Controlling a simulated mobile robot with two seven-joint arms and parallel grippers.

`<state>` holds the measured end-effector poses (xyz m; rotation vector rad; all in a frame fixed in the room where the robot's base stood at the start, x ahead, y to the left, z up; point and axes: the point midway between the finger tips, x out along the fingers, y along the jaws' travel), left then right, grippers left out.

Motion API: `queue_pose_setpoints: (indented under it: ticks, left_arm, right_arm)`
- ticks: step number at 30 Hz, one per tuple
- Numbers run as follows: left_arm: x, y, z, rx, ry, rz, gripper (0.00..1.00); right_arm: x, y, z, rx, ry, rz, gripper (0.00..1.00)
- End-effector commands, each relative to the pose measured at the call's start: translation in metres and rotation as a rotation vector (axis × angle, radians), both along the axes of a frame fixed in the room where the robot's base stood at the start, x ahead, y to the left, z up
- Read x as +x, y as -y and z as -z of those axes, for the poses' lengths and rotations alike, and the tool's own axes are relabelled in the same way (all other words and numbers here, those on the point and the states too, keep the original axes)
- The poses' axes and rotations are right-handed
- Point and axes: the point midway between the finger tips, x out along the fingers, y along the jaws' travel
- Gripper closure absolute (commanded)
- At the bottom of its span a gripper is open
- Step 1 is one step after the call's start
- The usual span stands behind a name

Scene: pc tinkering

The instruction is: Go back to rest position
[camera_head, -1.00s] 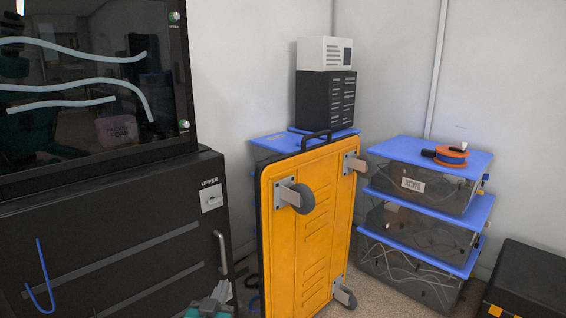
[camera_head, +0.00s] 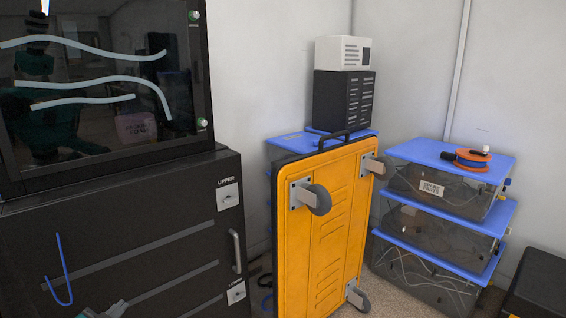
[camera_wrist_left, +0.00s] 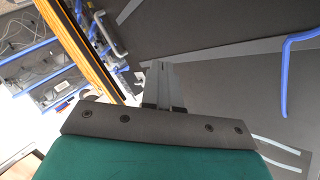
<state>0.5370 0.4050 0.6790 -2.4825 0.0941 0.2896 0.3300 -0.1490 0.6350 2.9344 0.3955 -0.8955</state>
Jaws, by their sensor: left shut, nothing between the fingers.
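My left gripper (camera_head: 103,311) shows only in part at the bottom edge of the head view, in front of the black cabinet (camera_head: 120,235). In the left wrist view the gripper (camera_wrist_left: 161,68) has its grey fingers together with nothing between them. The cabinet's dark front with grey strips is behind it. My right gripper is in neither view.
A yellow wheeled cart (camera_head: 322,235) stands on its side right of the cabinet. Clear bins with blue lids (camera_head: 450,160) are stacked at the right, with an orange spool (camera_head: 473,159) on top. A dark box (camera_head: 540,285) is at the lower right.

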Motion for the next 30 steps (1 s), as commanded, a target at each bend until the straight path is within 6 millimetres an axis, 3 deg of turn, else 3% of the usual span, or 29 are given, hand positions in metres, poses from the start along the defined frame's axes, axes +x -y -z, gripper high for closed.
queue_pose_setpoints:
  ticks: [3, 6, 11, 16, 17, 30]
  left_arm:
    - [-0.051, 0.046, 0.031, -0.031, -0.123, 0.046, 1.00]
    - [-0.095, 0.081, 0.047, -0.058, -0.223, 0.079, 1.00]
    - [-0.158, 0.127, 0.058, -0.105, -0.358, 0.119, 1.00]
    - [-0.217, 0.166, 0.057, -0.153, -0.483, 0.155, 1.00]
    - [-0.223, 0.172, 0.056, -0.168, -0.493, 0.154, 1.00]
    - [-0.209, 0.247, 0.047, -0.529, -0.432, 0.012, 1.00]
  right_arm:
    - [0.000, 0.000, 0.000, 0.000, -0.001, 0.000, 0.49]
    - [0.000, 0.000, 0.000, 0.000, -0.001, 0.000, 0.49]
    - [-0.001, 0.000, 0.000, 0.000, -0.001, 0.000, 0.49]
    - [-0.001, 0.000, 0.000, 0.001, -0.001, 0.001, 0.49]
    - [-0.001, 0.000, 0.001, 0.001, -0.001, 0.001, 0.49]
    - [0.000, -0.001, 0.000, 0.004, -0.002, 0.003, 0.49]
